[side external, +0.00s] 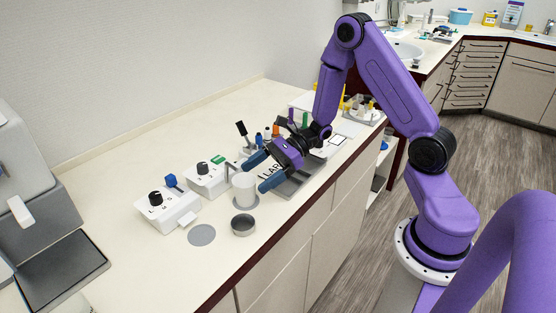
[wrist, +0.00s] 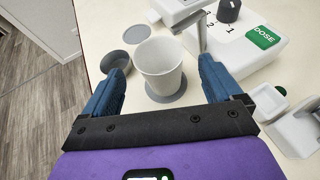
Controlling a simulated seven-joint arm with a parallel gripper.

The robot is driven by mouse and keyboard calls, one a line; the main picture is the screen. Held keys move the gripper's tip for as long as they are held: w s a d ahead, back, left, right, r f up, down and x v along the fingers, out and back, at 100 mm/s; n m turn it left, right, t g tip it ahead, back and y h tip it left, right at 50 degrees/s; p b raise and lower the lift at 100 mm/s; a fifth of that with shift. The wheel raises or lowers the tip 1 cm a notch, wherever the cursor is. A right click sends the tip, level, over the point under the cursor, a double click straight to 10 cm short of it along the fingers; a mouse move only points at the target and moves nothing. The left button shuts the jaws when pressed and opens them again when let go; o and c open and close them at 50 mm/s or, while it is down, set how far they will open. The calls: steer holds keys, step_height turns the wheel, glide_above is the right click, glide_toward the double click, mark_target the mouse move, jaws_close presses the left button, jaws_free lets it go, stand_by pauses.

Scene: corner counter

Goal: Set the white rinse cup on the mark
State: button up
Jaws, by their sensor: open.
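The white rinse cup (side external: 244,186) stands upright and empty on a flat grey disc (side external: 252,203), beside the dispenser. It also shows in the wrist view (wrist: 158,58). A second flat grey disc (side external: 201,235) lies bare on the counter toward the lower left; which disc is the mark cannot be told for sure. My gripper (side external: 264,172) is open, with its blue fingers pointing toward the cup. In the wrist view the cup shows between the fingertips of my gripper (wrist: 163,62), with gaps on both sides.
A small grey round dish (side external: 243,224) sits close to the cup, between it and the counter's front edge. White control boxes with knobs (side external: 167,207) (side external: 210,177) stand behind, one with a green DOSE label (wrist: 263,36). A grey tray (side external: 300,183) lies under my gripper.

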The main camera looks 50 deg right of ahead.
steer(key=v, duration=0.6)
steer(key=shift+s+d+r, duration=0.15)
steer(key=shift+d, duration=0.15)
steer(key=s+a+r+n+g+h, duration=0.35)
steer(key=s+a+n+g, duration=0.6)
steer(key=s+n, duration=0.45)
steer(key=s+r+n+t+h, duration=0.1)
steer(key=s+n+h, duration=0.3)
steer(key=n, duration=0.6)
steer(key=s+d+r+n+t+h, duration=0.1)
steer(key=s+r+n+t+h, duration=0.1)
steer(key=s+n, duration=0.4)
steer(key=n+t+h, duration=0.1)
steer(key=n+h, duration=0.1)
steer(key=n, duration=0.3)
steer(key=shift+d+r, duration=0.2)
steer(key=shift+r, duration=0.05)
steer(key=shift+t+h, duration=0.25)
steer(key=shift+c, duration=0.2)
